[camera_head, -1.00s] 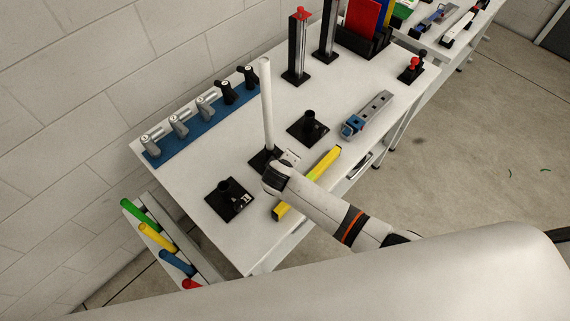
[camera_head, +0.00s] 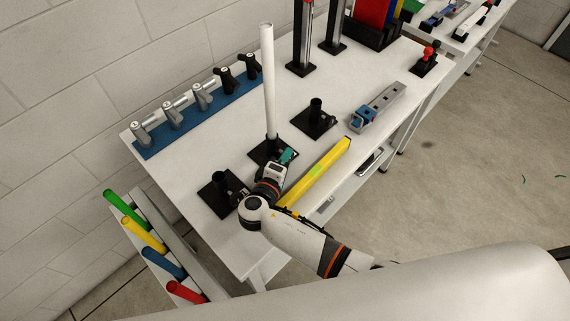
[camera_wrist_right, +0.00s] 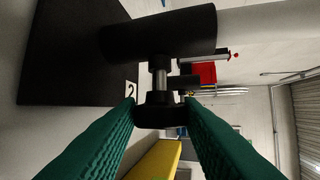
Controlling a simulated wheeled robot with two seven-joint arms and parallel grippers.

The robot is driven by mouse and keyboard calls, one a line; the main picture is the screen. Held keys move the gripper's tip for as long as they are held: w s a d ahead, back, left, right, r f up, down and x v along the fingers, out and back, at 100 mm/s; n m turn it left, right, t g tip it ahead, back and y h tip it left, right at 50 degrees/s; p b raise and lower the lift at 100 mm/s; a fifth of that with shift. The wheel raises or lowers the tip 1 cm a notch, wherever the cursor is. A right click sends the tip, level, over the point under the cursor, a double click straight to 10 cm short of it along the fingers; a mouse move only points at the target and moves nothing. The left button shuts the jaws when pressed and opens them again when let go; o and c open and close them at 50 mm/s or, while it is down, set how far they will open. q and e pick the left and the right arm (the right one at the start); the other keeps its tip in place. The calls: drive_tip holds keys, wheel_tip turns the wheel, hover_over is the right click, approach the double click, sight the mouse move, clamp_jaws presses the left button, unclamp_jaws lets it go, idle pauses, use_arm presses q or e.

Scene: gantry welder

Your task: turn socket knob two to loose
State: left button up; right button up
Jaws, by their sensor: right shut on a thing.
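Socket two (camera_head: 262,151) is a black base plate with a short black cylinder, and a tall white tube (camera_head: 268,80) stands upright in it. In the right wrist view the socket cylinder (camera_wrist_right: 160,37) lies across the top, with a "2" label (camera_wrist_right: 131,93) on its plate. Its black knob (camera_wrist_right: 158,113) on a metal shaft sits between the green ribbed fingers. My right gripper (camera_head: 287,155) is shut on this knob at the socket's near side; the arm partly hides it in the head view. My left gripper is not in view.
Two empty black sockets stand at either side, one left (camera_head: 222,192) and one right (camera_head: 314,118). A yellow level (camera_head: 320,172) lies close to the right arm. A blue strip with several clamps (camera_head: 195,112) runs along the back. Coloured tubes (camera_head: 145,234) sit in a rack at left.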

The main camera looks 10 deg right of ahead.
idle(0.4)
drive_tip(key=o, duration=1)
drive_tip(key=shift+c, duration=0.2)
